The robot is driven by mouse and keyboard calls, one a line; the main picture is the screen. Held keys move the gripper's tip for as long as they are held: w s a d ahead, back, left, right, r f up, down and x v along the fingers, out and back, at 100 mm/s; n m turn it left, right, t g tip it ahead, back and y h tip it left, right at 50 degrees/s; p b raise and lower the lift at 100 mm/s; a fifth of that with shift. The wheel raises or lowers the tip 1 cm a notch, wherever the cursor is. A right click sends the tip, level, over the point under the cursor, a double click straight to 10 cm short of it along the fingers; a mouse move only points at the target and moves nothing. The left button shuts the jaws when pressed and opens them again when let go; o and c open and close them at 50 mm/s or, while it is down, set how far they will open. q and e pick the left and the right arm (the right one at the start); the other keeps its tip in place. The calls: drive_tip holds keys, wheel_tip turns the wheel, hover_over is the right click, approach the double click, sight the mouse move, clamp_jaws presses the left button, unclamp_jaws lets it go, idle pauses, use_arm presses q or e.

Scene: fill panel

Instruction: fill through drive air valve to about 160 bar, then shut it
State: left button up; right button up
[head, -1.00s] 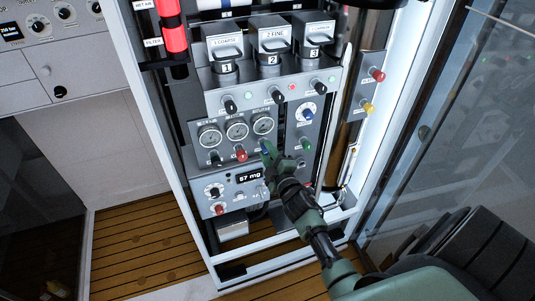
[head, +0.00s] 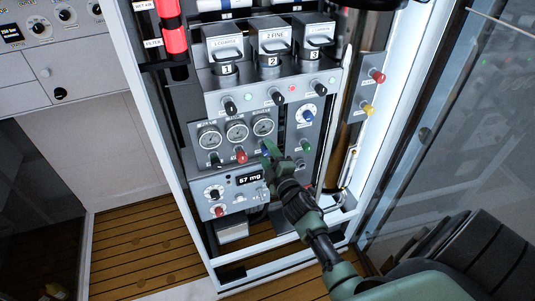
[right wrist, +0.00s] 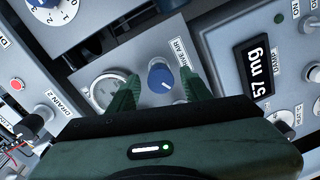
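The drive air valve is a blue knob (right wrist: 161,76) labelled "DRIVE AIR" in the right wrist view. My right gripper (right wrist: 159,84) is open, with one green finger on each side of the knob and gaps visible between. In the head view my right gripper (head: 271,150) is at the panel, just below the rightmost gauge (head: 262,125), and largely covers the knob. A gauge (right wrist: 104,91) beside the knob is partly hidden by a finger in the wrist view; its reading is too small to tell. My left gripper is not in view.
A display (head: 249,178) reading "57 mg" is below the gauges. A red knob (head: 241,155) is to the left and a green knob (head: 306,146) to the right. The white cabinet frame (head: 155,140) borders the panel.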

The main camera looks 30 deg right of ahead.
drive_tip(key=shift+s+a+f, duration=0.1)
drive_tip(key=shift+s+f, duration=0.05)
drive_tip(key=shift+s, duration=0.4)
drive_tip(key=b+v, duration=0.1)
drive_tip(key=v, duration=0.5)
drive_tip(key=shift+s, duration=0.3)
drive_tip(key=shift+a, duration=0.1)
idle(5.0)
